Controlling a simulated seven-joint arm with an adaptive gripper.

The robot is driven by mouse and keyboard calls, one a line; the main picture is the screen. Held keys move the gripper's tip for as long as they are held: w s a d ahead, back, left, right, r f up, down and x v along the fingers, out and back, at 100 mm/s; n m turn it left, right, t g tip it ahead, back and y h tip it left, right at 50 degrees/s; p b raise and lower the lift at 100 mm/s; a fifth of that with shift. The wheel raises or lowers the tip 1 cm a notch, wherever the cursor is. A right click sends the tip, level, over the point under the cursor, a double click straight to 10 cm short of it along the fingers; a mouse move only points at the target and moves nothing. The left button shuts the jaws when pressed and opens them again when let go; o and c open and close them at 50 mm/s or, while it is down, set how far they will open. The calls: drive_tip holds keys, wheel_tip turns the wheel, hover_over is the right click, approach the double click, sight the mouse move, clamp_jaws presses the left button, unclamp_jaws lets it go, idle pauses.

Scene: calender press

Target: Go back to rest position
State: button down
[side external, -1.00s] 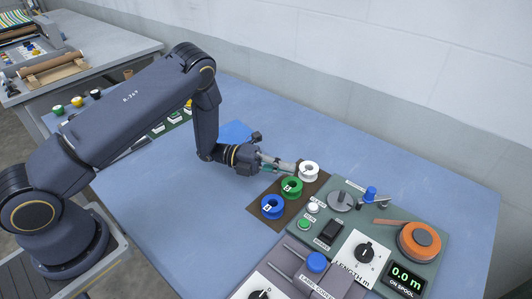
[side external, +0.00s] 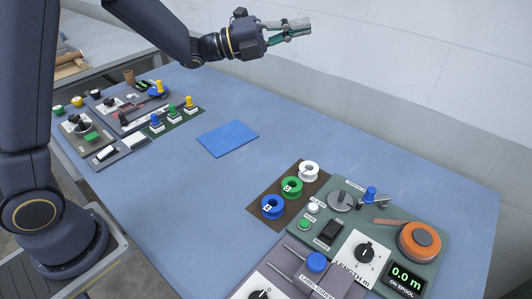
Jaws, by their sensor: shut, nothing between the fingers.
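My gripper (side external: 303,30) is raised high above the blue table (side external: 330,135), near the top of the view. Its fingers point right, toward the grey wall. They are shut, with nothing held between them. My arm is lifted well clear of everything on the table.
A blue sheet (side external: 228,138) lies mid-table. Control panels (side external: 98,138) stand at the left.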

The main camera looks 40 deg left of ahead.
drive_tip(key=s+a+r+n+t+y, duration=0.35)
drive_tip(key=r+n+y, duration=0.2)
drive_tip(key=r, duration=0.35)
drive_tip(key=s+a+n+y, duration=0.8)
drive_tip(key=n+y, duration=0.1)
drive_tip(key=n, duration=0.3)
drive_tip(key=s+f+n+g, duration=1.2)
drive_tip(key=s+f+n, duration=0.1)
drive_tip(key=s+f, duration=0.5)
drive_tip(key=shift+s+d+f, duration=0.3)
drive_tip(key=shift+s, duration=0.25)
drive_tip(key=shift+y, duration=0.25)
